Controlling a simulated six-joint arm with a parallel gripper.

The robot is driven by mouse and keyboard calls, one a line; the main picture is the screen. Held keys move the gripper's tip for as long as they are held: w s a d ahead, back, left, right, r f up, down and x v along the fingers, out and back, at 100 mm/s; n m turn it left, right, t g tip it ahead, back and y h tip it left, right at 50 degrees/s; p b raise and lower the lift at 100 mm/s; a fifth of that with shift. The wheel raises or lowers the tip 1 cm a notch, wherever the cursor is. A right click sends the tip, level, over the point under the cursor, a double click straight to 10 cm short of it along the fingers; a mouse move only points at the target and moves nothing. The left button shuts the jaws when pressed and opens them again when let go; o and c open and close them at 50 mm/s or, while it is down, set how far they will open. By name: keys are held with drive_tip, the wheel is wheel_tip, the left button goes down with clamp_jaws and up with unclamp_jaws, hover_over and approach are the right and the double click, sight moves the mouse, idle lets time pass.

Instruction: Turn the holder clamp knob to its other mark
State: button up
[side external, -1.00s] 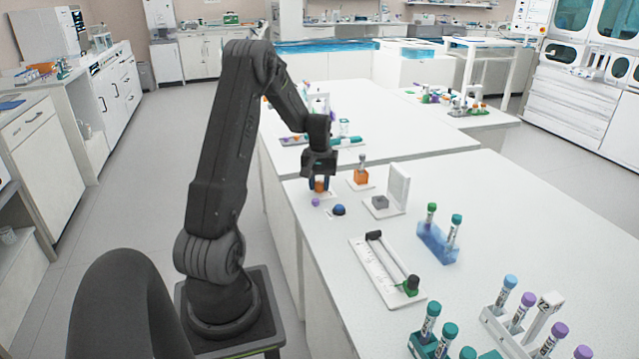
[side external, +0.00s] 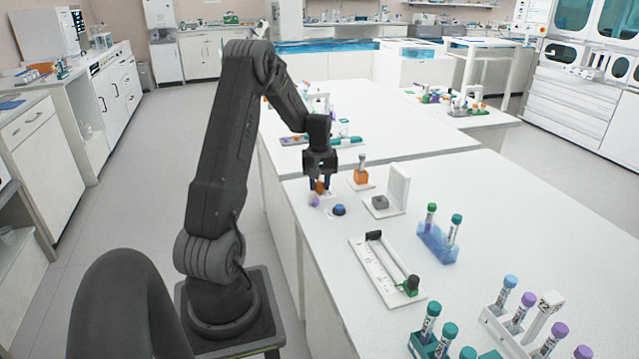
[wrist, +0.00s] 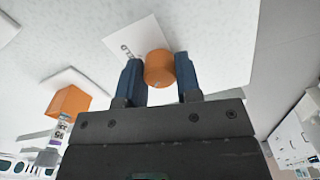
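The orange round knob (wrist: 158,68) stands on a small white plate (wrist: 123,42) with dark printed markings. My gripper (wrist: 159,78) points down at the knob, with one blue finger on each side. Both fingers look pressed against its sides, so the gripper appears shut on it. In the side view the knob (side external: 320,187) shows small and partly covered by the fingers. The orange tube holder (side external: 361,177) stands to the right on its own white base with a tube upright in it. It also shows in the wrist view (wrist: 68,103). I cannot read which mark the knob points to.
A small purple object (side external: 314,201) and a dark blue dome (side external: 339,210) lie close to the gripper. A grey block with an upright white panel (side external: 398,188) is to the right. A slide track (side external: 385,270) and a blue tube rack (side external: 437,243) stand nearer the camera.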

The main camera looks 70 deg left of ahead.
sight(320, 183)
drive_tip(key=o, duration=0.4)
wheel_tip(320, 183, up, 14)
drive_tip(key=shift+f, duration=0.1)
idle(0.5)
drive_tip(key=w+d+r+m+t+y, duration=0.1)
drive_tip(key=d+r+m, duration=0.2)
drive_tip(key=d, duration=0.7)
drive_tip(key=w+d+r+m+t, duration=0.1)
drive_tip(key=d+r+m, duration=0.3)
drive_tip(key=d, duration=0.6)
drive_tip(key=s+d+m+t, duration=0.1)
drive_tip(key=s+d+m, duration=0.1)
drive_tip(key=d, duration=0.4)
drive_tip(key=s+d+f+m+t, duration=0.1)
drive_tip(key=s+d+m, duration=0.2)
drive_tip(key=s+d, duration=0.2)
drive_tip(key=s+d+m+t+h, duration=0.1)
drive_tip(key=s+d+m, duration=0.2)
drive_tip(key=d, duration=0.5)
drive_tip(key=shift+s+f+t, duration=0.3)
drive_tip(key=shift+s+f, duration=0.05)
drive_tip(key=shift+s, duration=0.1)
